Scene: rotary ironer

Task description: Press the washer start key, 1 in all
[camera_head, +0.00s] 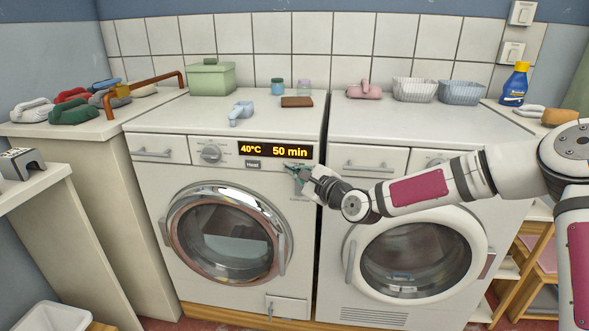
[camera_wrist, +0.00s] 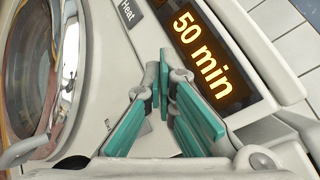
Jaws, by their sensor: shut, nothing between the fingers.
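The washer (camera_head: 150,181) is the left white machine, with a round glass door (camera_head: 222,240) that is closed. Its display (camera_head: 275,151) reads 40°C and 50 min, and also shows large in the wrist view (camera_wrist: 205,60). A small key labelled Heat (camera_head: 252,164) sits below the display. My gripper (camera_head: 297,172) is shut and empty at the right end of the washer's panel, just below the display. In the wrist view its teal fingers (camera_wrist: 163,88) point at the panel beside the display. The start key cannot be made out; the fingers may cover it. Contact with the panel cannot be told.
A second white machine (camera_head: 345,195) stands to the right, with my arm across its front. A round knob (camera_head: 210,153) is left of the display. A light-blue bottle (camera_head: 240,113), a green box (camera_head: 211,78) and a brown block (camera_head: 297,102) rest on the washer top.

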